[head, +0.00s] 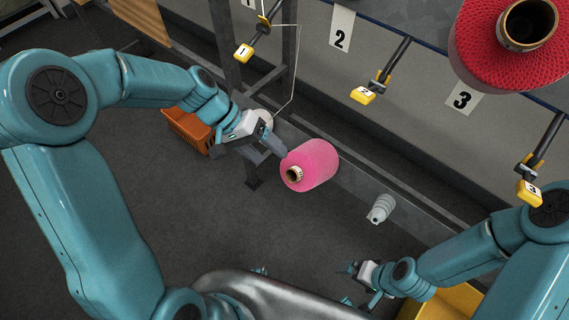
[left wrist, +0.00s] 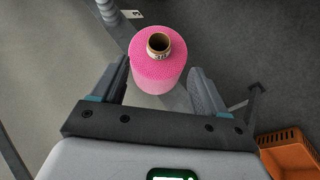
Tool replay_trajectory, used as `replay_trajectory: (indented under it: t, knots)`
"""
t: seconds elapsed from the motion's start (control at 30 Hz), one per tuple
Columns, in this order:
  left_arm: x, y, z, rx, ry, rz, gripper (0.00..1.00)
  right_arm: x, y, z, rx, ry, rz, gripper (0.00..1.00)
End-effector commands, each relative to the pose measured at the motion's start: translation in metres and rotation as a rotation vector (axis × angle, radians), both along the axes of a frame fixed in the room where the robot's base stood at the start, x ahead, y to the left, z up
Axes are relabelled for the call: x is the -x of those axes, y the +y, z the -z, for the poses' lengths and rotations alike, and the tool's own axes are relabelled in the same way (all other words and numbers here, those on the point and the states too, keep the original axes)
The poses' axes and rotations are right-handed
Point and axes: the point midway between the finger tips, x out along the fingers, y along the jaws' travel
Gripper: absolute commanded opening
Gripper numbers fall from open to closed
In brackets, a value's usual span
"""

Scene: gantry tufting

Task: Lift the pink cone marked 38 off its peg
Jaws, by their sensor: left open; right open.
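The pink cone (head: 316,160) sits on the grey rail, tilted, with its tube end toward me. My left gripper (head: 279,148) is open at the cone's left side in the head view. In the left wrist view its fingers (left wrist: 160,82) stand apart on either side of the cone's near part, with gaps visible. The peg under the cone is hidden. My right gripper (head: 352,284) is open and empty, low and away from the cone.
A bare grey ribbed peg (head: 380,208) stands right of the cone. A large red cone (head: 505,75) is at the upper right. Yellow-tagged arms 1 (head: 243,53), 2 (head: 362,95) and 3 (head: 528,193) overhang the rail. An orange crate (head: 186,132) stands on the floor at left.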

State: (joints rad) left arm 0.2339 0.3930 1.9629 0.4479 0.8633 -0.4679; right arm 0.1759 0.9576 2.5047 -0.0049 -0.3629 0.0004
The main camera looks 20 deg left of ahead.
Motion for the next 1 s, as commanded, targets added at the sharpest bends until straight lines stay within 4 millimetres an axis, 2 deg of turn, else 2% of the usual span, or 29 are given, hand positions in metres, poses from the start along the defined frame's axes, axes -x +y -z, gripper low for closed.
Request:
replay_trajectory:
  t: [0.2, 0.4, 0.8, 0.87, 1.0]
  knots:
    - [-0.002, -0.031, 0.037, 0.001, 0.005, 0.005, 0.74, 0.000, 0.000, 0.001, 0.000, 0.000, 0.000, 1.00]
    - [-0.006, -0.048, 0.057, 0.001, 0.002, 0.003, 0.74, 0.000, 0.000, 0.002, 0.000, 0.000, 0.000, 1.00]
    - [-0.009, -0.051, 0.064, 0.000, 0.000, 0.003, 0.74, 0.000, 0.000, 0.002, 0.000, 0.000, 0.000, 1.00]
    - [-0.009, -0.051, 0.064, 0.000, 0.000, 0.003, 0.57, 0.000, 0.000, 0.002, 0.000, 0.000, 0.000, 1.00]
    - [-0.009, -0.051, 0.063, 0.000, 0.000, 0.002, 0.12, 0.000, 0.000, 0.002, 0.000, 0.000, 0.000, 1.00]
